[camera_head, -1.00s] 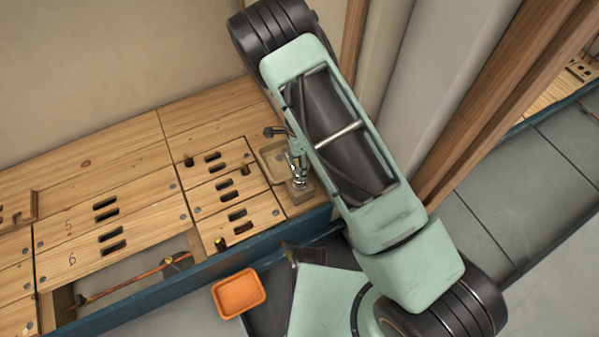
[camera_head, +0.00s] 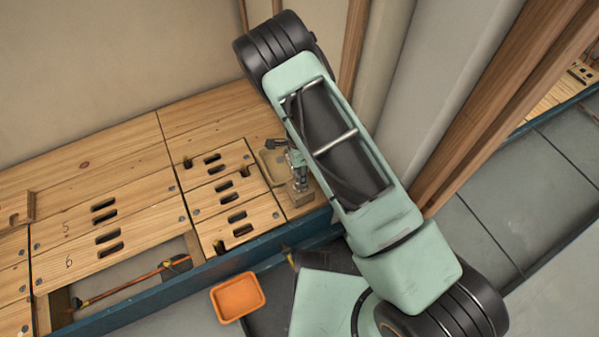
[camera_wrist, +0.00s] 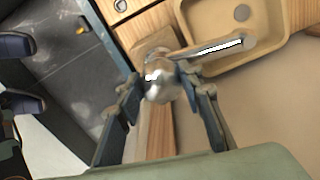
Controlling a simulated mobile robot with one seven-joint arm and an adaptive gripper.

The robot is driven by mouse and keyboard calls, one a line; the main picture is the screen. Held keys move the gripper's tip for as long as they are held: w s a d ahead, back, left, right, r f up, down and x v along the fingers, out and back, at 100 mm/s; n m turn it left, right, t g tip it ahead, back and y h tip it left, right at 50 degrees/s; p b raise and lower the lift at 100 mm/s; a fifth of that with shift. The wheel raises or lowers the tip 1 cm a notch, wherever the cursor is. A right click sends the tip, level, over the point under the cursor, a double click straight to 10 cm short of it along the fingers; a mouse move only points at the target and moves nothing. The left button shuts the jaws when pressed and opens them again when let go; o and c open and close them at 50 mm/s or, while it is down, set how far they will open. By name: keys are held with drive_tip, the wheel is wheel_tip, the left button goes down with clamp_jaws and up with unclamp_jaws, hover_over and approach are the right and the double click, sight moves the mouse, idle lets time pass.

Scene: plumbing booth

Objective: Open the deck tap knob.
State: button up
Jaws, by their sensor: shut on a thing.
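The chrome deck tap stands beside a beige basin (camera_head: 270,171) at the deck's right end, largely covered by my gripper in the head view. In the wrist view its rounded knob (camera_wrist: 158,84) sits between my two fingers, and its spout (camera_wrist: 215,48) reaches right over the basin. My gripper (camera_wrist: 160,90) is shut on the knob, one finger on each side. In the head view my gripper (camera_head: 298,170) is small and comes down onto the tap. The exact finger contact and the knob's turn are hard to tell.
Wooden deck panels (camera_head: 130,190) with slots lie left of the tap. An open bay there holds a copper pipe (camera_head: 130,285). An orange tray (camera_head: 238,296) sits in front of the blue deck edge (camera_head: 210,272). A wooden post and grey wall stand close on the right.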

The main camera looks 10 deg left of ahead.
drive_tip(key=shift+c, duration=0.9)
drive_tip(key=shift+n, duration=0.3)
drive_tip(key=n, duration=0.5)
drive_tip(key=n+b, duration=0.1)
drive_tip(key=n, duration=0.5)
drive_tip(key=shift+s+d, duration=0.1)
drive_tip(key=shift+n, duration=0.5)
drive_tip(key=o, duration=1.2)
drive_tip(key=shift+c, duration=0.2)
